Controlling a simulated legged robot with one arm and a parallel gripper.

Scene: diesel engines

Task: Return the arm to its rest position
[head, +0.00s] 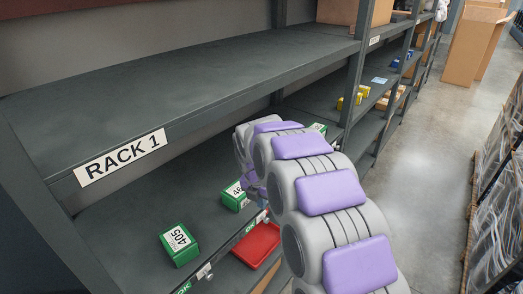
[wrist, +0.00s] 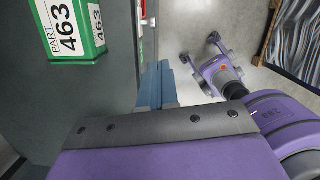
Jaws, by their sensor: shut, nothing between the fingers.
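My arm (head: 325,195) reaches from the lower right of the head view toward the shelf of the rack, grey with purple pads. Its far end is bent at the shelf's front edge, and the fingers are hidden there. In the wrist view my gripper (wrist: 160,84) shows its blue fingers close together, with nothing between them. A green box marked PART 463 (wrist: 62,30) stands to the upper left of the fingers, apart from them. In the head view a green box (head: 236,196) with a partly hidden label sits beside the arm's far end.
A red tray (head: 257,244) lies below the shelf edge, beside my arm. Yellow boxes (head: 348,101) sit farther along. The aisle floor (head: 415,150) to the right is clear.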

